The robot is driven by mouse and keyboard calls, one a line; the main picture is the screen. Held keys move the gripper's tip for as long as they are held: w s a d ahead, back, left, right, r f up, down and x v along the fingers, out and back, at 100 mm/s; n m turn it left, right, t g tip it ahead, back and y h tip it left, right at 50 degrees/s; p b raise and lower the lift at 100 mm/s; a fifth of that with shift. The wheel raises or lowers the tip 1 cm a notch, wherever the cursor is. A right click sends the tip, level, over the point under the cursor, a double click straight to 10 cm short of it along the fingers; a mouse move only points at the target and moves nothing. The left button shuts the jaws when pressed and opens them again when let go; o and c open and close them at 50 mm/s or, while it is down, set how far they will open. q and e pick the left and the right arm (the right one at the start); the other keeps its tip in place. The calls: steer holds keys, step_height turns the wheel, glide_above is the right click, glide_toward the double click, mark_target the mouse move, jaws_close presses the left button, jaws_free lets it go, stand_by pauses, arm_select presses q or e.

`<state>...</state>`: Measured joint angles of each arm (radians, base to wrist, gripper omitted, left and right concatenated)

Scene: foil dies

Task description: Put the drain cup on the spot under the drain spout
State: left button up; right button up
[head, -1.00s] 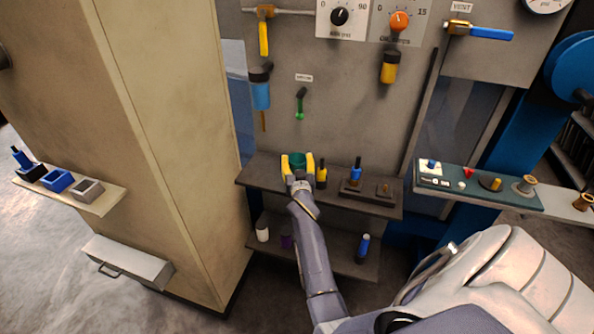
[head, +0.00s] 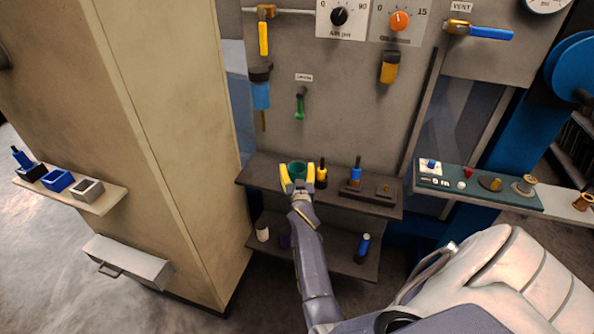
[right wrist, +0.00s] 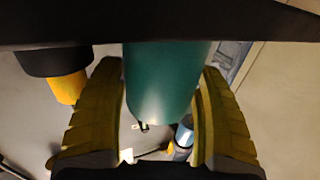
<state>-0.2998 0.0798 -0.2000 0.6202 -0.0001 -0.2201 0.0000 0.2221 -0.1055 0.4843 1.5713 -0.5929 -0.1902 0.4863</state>
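The green drain cup (head: 298,170) is upright between the yellow fingers of my right gripper (head: 297,181). In the right wrist view the cup (right wrist: 165,80) fills the gap between the two fingers (right wrist: 160,120), which press close to its sides. The cup is at the grey shelf, below the drain fitting with the green handle (head: 300,104) and its small label. I cannot tell whether the cup's base touches the shelf. The spot is not visible. My left gripper is not in view.
A black-and-yellow bottle (head: 321,174) stands close to the right of the cup on the upper shelf (head: 258,177). A holder with a blue-topped tool (head: 356,173) is further right. A lower shelf (head: 338,257) holds a white item and a blue one. A beige cabinet stands left.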

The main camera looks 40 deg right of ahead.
steer(key=shift+o, duration=0.7)
